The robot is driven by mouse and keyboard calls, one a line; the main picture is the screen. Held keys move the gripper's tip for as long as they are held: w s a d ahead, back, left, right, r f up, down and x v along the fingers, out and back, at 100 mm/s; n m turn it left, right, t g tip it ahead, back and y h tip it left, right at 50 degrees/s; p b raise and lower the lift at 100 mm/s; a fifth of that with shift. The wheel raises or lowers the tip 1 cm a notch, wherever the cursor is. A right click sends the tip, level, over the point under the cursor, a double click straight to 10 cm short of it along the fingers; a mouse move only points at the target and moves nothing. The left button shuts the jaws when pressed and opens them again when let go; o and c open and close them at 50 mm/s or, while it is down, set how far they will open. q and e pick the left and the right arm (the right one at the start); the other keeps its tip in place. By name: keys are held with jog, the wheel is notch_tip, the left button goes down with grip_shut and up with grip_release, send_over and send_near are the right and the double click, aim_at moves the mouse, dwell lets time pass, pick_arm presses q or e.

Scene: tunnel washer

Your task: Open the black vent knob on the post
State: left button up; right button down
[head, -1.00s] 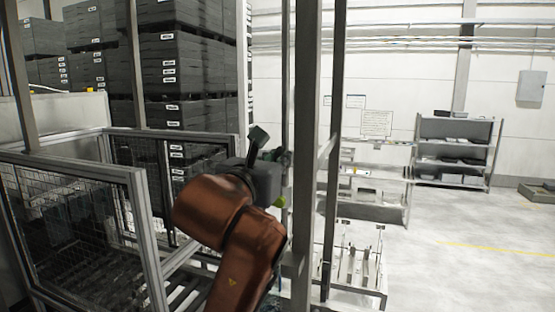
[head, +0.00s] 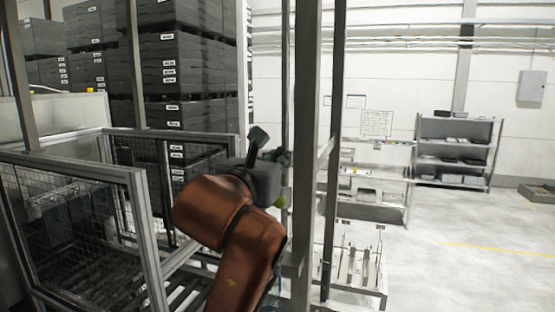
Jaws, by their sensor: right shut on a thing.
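My right gripper (head: 276,160) is at the left side of the grey upright post (head: 304,120), near the middle of the head view. My orange-brown arm comes up to it from below. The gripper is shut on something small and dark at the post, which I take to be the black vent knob. The knob cannot be made out apart from the dark fingers, and the gripper body hides much of that spot. A small yellow-green part (head: 281,202) shows just below the gripper. My left gripper is not in view.
A mesh-panelled guard frame (head: 150,240) stands at the left, over a roller conveyor. Tall stacks of dark crates (head: 185,65) stand behind it. Right of the post are a metal rack (head: 372,265), a white shelf unit and a grey shelf (head: 455,150).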

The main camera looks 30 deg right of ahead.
jog(key=shift+w+f, duration=0.1)
jog(key=shift+f, duration=0.1)
jog(key=c, duration=2)
grip_release()
jog(key=shift+c, duration=0.2)
jog(key=shift+r, duration=0.1)
jog(key=v, duration=1.2)
jog(key=shift+d, duration=0.1)
